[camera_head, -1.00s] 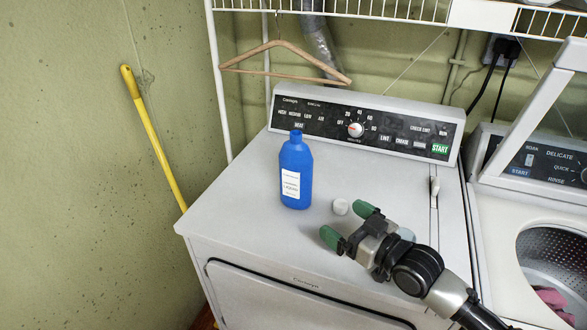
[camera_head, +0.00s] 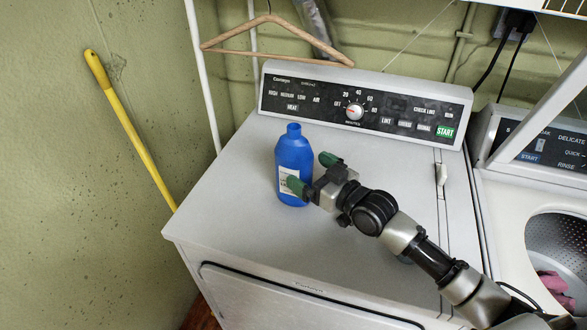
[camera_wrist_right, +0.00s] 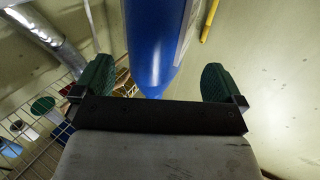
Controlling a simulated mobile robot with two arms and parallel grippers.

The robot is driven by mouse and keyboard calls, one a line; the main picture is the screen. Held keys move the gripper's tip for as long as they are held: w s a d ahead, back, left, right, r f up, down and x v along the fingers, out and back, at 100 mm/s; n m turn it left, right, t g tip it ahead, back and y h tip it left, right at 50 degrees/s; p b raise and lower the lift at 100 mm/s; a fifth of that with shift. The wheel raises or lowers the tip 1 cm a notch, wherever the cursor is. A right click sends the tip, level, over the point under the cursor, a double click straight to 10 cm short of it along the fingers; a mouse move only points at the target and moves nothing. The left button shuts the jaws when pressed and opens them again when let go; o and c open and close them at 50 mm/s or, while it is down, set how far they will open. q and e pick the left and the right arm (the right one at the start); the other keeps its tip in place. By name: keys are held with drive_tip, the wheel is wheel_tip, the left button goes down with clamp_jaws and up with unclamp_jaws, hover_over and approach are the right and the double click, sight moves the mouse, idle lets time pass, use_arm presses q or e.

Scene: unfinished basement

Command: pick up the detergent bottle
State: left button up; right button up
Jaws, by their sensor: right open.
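In the right wrist view the bottle (camera_wrist_right: 155,40) is between the two open fingers (camera_wrist_right: 157,79), nearer the left one, with a visible gap to the right one. My left gripper is not in view.
The dryer's control panel (camera_head: 360,108) rises behind the bottle. A wooden hanger (camera_head: 275,50) hangs above it. An open washer (camera_head: 530,210) stands on the right. A yellow pole (camera_head: 130,130) leans at the left wall. The dryer top's left front is clear.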

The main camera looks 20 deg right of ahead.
sight(297, 160)
drive_tip(key=p+x, duration=0.1)
drive_tip(key=x, duration=0.3)
drive_tip(key=shift+d+r, duration=0.1)
drive_tip(key=shift+r, duration=0.1)
drive_tip(key=shift+w+a+f, duration=0.15)
drive_tip(key=shift+w+a, duration=0.15)
drive_tip(key=shift+w, duration=0.15)
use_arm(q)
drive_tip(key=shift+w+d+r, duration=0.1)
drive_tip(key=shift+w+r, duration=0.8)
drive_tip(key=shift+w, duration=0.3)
use_arm(e)
drive_tip(key=shift+s, duration=0.1)
drive_tip(key=c, duration=1.4)
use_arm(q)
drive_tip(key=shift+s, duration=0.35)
